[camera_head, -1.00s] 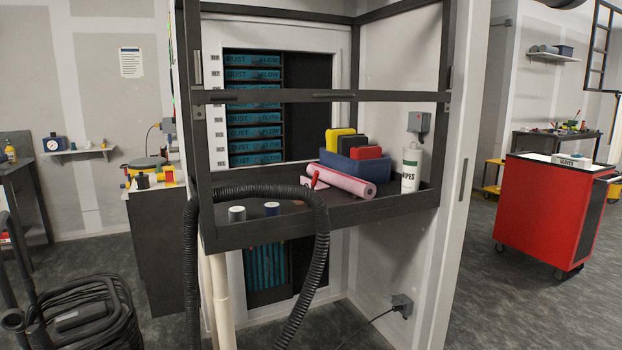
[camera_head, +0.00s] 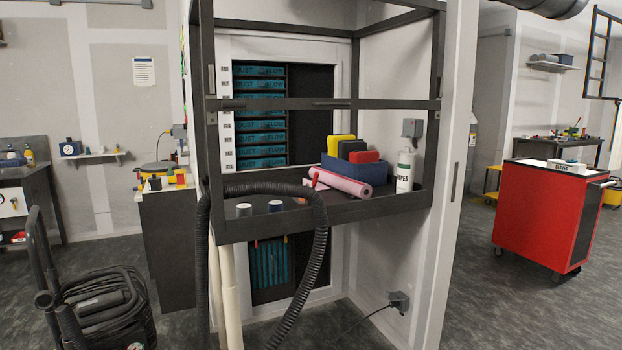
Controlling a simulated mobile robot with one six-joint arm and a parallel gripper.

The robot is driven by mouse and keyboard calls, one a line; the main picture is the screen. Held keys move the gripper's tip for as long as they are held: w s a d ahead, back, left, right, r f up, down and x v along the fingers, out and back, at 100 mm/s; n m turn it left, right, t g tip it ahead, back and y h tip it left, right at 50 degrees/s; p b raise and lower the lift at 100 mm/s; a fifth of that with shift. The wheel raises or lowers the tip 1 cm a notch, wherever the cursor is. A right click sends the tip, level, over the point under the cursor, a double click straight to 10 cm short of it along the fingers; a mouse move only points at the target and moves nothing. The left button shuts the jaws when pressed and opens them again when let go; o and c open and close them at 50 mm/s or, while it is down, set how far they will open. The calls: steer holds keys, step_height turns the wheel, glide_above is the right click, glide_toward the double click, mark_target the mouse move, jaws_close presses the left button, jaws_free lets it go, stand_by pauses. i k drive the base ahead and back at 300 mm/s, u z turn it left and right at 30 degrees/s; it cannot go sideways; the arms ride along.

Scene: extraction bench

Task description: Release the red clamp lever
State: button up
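A small upright red piece (camera_head: 314,179), which looks like a lever, shows on the dark bench shelf (camera_head: 350,208), in front of the left end of a pink roll (camera_head: 343,184). It is too small to tell how it is mounted or whether it is clamped. Small orange-red bits (camera_head: 257,243) also show below the shelf's front edge; I cannot tell what they are. My gripper is not in view.
A black ribbed hose (camera_head: 321,262) arches over the shelf's front left. Two grey-capped cylinders (camera_head: 244,210), a blue bin (camera_head: 345,167) and a white wipes bottle (camera_head: 404,172) stand on the shelf. A black coiled-hose machine (camera_head: 100,305) is at left, a red cart (camera_head: 537,215) at right.

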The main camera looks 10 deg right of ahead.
mark_target(317, 174)
steer(key=z, duration=0.8)
steer(key=i, duration=1.1)
steer(key=z, duration=1.2)
steer(key=k, duration=0.15)
steer(key=u, duration=3.5)
